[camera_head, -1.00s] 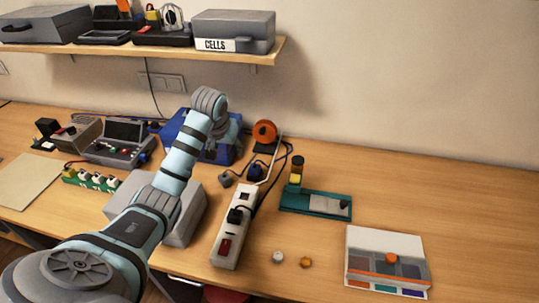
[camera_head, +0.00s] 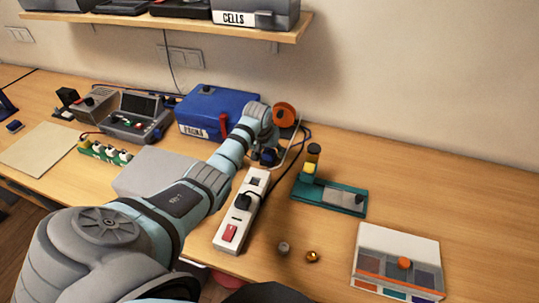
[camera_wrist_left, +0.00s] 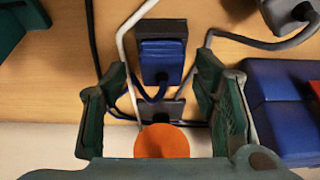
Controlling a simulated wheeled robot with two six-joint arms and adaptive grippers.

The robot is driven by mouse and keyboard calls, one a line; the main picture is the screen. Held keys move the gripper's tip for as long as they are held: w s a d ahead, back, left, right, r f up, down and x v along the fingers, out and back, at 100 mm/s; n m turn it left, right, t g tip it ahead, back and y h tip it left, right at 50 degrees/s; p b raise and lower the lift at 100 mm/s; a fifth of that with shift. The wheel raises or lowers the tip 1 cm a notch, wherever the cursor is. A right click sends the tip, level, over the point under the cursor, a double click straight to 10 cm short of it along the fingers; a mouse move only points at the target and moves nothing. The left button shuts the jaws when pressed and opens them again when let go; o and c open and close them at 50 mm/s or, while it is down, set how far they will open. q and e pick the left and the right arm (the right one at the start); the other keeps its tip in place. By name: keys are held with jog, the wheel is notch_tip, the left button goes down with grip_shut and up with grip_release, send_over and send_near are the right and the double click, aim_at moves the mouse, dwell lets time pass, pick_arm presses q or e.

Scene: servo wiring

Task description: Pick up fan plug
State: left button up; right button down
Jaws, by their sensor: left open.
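A dark plug with a blue body and a blue cable lies on the table in the left wrist view (camera_wrist_left: 162,60); it looks like the fan plug. In the head view this plug (camera_head: 268,157) lies below the orange disc. My left gripper (camera_wrist_left: 161,64) is open, with one finger on each side of the plug, apart from it and empty. In the head view the left wrist covers most of the gripper. My right gripper is not in view.
The orange disc (camera_head: 285,113) stands behind the plug, and the blue box (camera_head: 215,105) to its left. A white power strip (camera_head: 243,212) with a black plug and a teal board (camera_head: 330,197) are nearer. Cables run close to both fingers.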

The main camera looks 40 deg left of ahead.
aim_at(268, 152)
pick_arm(q)
jog(key=shift+s, duration=0.2)
jog(key=shift+c, duration=0.7)
jog(key=c, duration=1.1)
notch_tip(268, 152, up, 20)
jog(key=p, duration=0.1)
jog(key=shift+f, duration=0.1)
